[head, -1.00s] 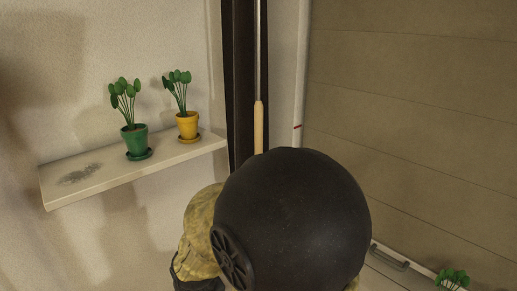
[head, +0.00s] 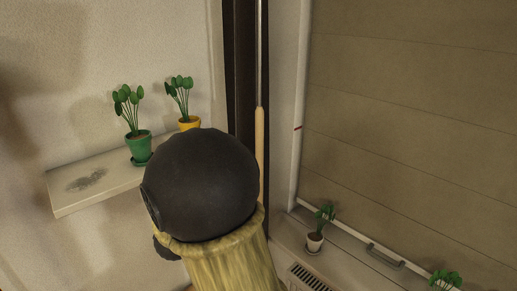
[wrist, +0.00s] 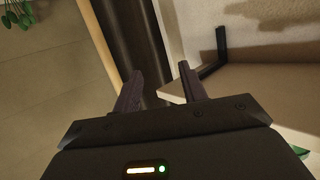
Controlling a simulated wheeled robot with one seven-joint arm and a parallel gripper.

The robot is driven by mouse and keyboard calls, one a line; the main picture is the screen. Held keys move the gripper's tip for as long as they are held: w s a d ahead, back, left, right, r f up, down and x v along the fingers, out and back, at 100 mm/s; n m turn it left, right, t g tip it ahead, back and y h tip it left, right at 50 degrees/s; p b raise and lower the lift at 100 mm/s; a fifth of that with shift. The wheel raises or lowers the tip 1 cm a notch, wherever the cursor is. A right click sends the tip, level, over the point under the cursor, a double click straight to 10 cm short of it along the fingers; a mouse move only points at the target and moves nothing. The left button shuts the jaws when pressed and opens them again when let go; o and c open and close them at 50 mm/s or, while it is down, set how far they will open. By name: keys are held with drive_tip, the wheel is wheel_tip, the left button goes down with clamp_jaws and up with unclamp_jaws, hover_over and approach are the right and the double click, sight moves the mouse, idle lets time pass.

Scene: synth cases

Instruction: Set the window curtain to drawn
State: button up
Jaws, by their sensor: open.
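A tan panelled curtain or blind (head: 410,110) covers the right of the head view, with a pale bar (head: 347,231) and a grey handle (head: 385,257) along its lower edge. A wooden-handled wand (head: 260,150) hangs before a dark vertical strip (head: 240,70) left of it; my arm hides its lower end. I cannot tell whether the strip is frame or gathered cloth. My gripper (wrist: 160,85) is open in the wrist view, with no object visibly held; the dark strip (wrist: 140,35) shows behind its fingers. The arm hides the gripper in the head view.
A white shelf (head: 110,180) on the left wall bears a green-potted plant (head: 138,146) and a yellow-potted plant (head: 188,122). A small white-potted plant (head: 315,241) stands on the sill, near a vent grille (head: 308,279). Another plant (head: 445,280) shows at the lower right.

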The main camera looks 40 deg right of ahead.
drive_tip(key=s+d+r+m+g+h+p, duration=0.1)
drive_tip(key=s+d+r+m+g+h, duration=0.3)
drive_tip(key=r+h, duration=0.1)
drive_tip(key=shift+s+d+r+h, duration=0.25)
drive_tip(key=shift+d+r+h, duration=0.05)
drive_tip(key=shift+h, duration=0.3)
drive_tip(key=shift+d, duration=0.1)
drive_tip(key=p+x, duration=0.6)
drive_tip(key=x, duration=1.1)
drive_tip(key=shift+p, duration=0.3)
drive_tip(key=shift+w+d, duration=0.1)
drive_tip(key=shift+w, duration=0.05)
drive_tip(key=shift+c, duration=0.4)
clamp_jaws()
